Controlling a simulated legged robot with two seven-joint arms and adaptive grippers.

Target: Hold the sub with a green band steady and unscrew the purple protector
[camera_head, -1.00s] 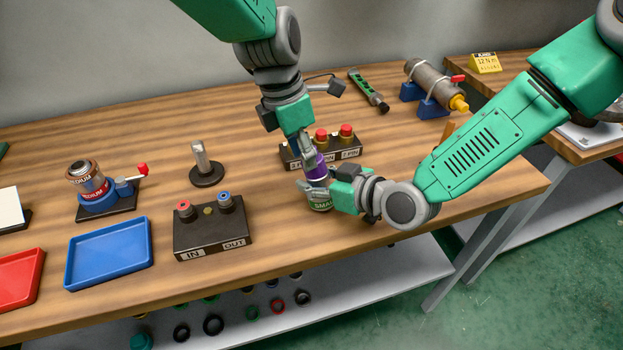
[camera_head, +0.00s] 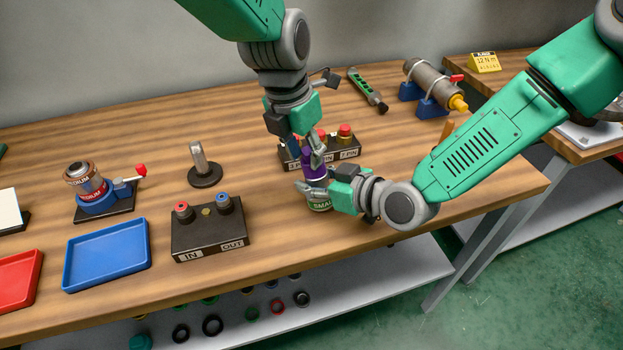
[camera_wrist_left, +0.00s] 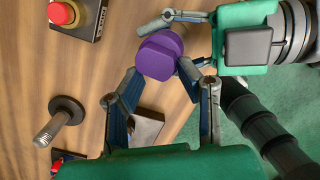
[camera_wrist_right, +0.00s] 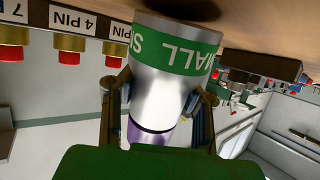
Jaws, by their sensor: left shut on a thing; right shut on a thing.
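The sub (camera_head: 320,203) stands upright near the table's front edge; its green band reads SMALL and its silver body shows in the right wrist view (camera_wrist_right: 163,88). The purple protector (camera_head: 314,168) sits on top of it and shows from above in the left wrist view (camera_wrist_left: 160,55). My left gripper (camera_head: 313,157), coming from above, is shut on the protector, a finger on each side. My right gripper (camera_head: 318,187), coming from the right, is shut around the sub's silver body below the protector. Fingers partly hide both parts.
A black block with red-capped pins (camera_head: 345,146) stands close behind the sub. An IN/OUT block (camera_head: 210,230), a post on a round base (camera_head: 203,170), a blue tray (camera_head: 108,255) and a vise holding a MEDIUM sub (camera_head: 90,185) are to the left.

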